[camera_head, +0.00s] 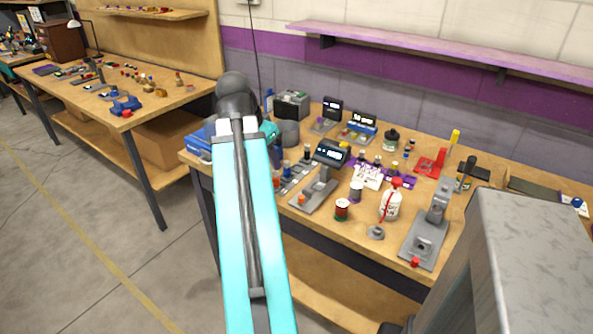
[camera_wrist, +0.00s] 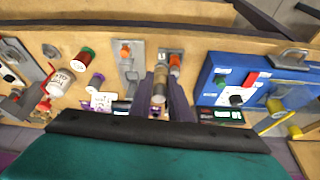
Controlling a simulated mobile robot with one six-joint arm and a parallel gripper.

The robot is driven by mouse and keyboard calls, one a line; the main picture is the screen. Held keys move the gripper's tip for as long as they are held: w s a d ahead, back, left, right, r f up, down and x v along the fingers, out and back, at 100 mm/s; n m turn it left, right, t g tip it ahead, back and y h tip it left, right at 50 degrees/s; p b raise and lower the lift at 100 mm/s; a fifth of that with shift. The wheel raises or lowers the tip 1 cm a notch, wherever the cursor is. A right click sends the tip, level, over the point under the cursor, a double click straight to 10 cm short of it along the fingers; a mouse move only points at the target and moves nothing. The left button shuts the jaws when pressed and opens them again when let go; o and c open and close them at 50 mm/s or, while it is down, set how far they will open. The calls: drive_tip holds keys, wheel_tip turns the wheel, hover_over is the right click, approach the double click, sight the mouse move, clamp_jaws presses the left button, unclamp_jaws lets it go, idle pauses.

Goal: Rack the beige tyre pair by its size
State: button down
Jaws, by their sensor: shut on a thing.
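My gripper (camera_wrist: 160,88) shows in the wrist view with its two dark fingers closed on a small beige-tan cylinder (camera_wrist: 159,86), which looks like the beige tyre pair. In the head view my arm hides the gripper and what it holds. Just beyond the fingertips in the wrist view is a grey slotted plate (camera_wrist: 171,55) with an orange piece (camera_wrist: 175,63) on it. This looks like the grey rack (camera_head: 291,176) with dark blue and orange pieces to the right of my arm. The held piece appears above the bench, apart from the plate; the exact gap cannot be told.
A grey gauge with a display (camera_head: 320,188) stands right of the rack. A blue case (camera_wrist: 238,72) lies right of the fingers in the wrist view.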

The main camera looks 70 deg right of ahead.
drive_tip(key=s+d+f+b, duration=0.1)
drive_tip(key=s, duration=0.1)
drive_tip(key=s+d+f+m+b, duration=0.1)
drive_tip(key=s+f, duration=0.1)
drive_tip(key=s, duration=0.1)
drive_tip(key=s+f+m+b, duration=0.1)
drive_tip(key=s+f, duration=0.1)
drive_tip(key=s, duration=0.1)
drive_tip(key=shift+s+d+f+g, duration=0.2)
drive_tip(key=shift+d+g, duration=0.1)
drive_tip(key=shift+d, duration=0.1)
drive_tip(key=shift+w+d+r+p, duration=0.15)
drive_tip(key=shift+p, duration=0.4)
drive_tip(key=shift+w+d+p, duration=0.2)
drive_tip(key=shift+d+p, duration=0.2)
drive_tip(key=shift+p, duration=0.65)
drive_tip(key=d+p, duration=0.1)
drive_tip(key=p, duration=0.1)
drive_tip(key=w+p, duration=0.1)
drive_tip(key=p, duration=0.1)
drive_tip(key=shift+d+p, duration=0.35)
drive_tip(key=shift+d, duration=0.05)
drive_tip(key=shift+d+p, duration=0.3)
drive_tip(key=shift+p, duration=0.7)
drive_tip(key=p, duration=0.3)
drive_tip(key=d+p, duration=0.1)
drive_tip(key=p, duration=0.2)
drive_tip(key=shift+w+d+f, duration=0.1)
drive_tip(key=shift+w+f, duration=0.1)
drive_tip(key=shift+w, duration=0.2)
